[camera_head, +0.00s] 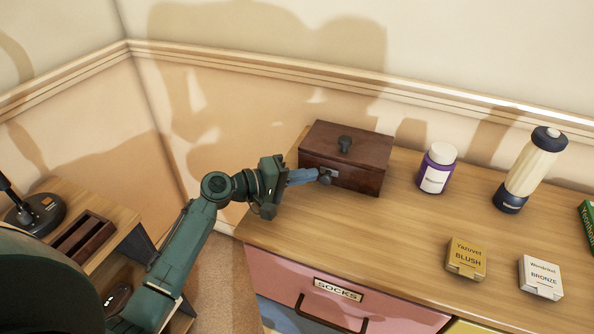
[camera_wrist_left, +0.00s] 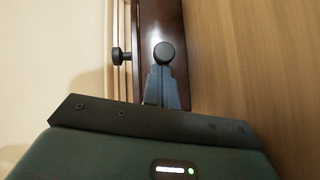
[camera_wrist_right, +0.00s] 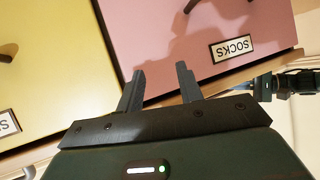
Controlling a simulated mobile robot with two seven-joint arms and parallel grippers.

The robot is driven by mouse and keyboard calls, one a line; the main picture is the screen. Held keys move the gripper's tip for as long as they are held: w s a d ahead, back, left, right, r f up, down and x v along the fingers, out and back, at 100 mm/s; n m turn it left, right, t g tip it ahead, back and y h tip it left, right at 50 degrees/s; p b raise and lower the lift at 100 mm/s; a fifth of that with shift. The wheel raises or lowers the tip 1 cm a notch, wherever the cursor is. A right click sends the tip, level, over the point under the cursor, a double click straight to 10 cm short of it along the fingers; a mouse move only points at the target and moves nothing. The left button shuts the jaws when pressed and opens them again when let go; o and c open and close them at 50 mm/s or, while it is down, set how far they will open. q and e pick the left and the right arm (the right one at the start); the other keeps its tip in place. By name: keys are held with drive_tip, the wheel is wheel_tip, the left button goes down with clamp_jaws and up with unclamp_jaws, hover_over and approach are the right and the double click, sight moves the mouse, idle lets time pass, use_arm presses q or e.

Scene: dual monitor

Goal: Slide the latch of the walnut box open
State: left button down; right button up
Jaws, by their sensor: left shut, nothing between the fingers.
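The walnut box (camera_head: 347,160) stands at the back left of the dresser top, a dark knob on its lid. Its front carries a small light latch plate (camera_head: 332,171) with a dark round latch knob (camera_head: 325,179). My left gripper (camera_head: 318,175) is shut and empty, its fingertips at the latch knob. In the left wrist view the shut fingers (camera_wrist_left: 163,78) point at the round latch knob (camera_wrist_left: 164,53), close to or touching it; I cannot tell which. My right gripper (camera_wrist_right: 158,80) is open and empty in the right wrist view, in front of the drawers.
On the dresser top (camera_head: 390,225) stand a purple jar (camera_head: 437,170), a cream and navy bottle (camera_head: 528,172) and two small boxes, yellow (camera_head: 466,258) and white (camera_head: 540,277). A pink SOCKS drawer (camera_head: 345,300) is below. The wall is close behind the box.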

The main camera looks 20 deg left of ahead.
sight(330, 180)
use_arm(q)
drive_tip(key=d, duration=0.3)
drive_tip(key=shift+s+d+p, duration=0.1)
drive_tip(key=shift+d+p, duration=0.1)
drive_tip(key=shift+p, duration=0.2)
drive_tip(key=shift+d, duration=0.35)
drive_tip(key=shift+s, duration=0.1)
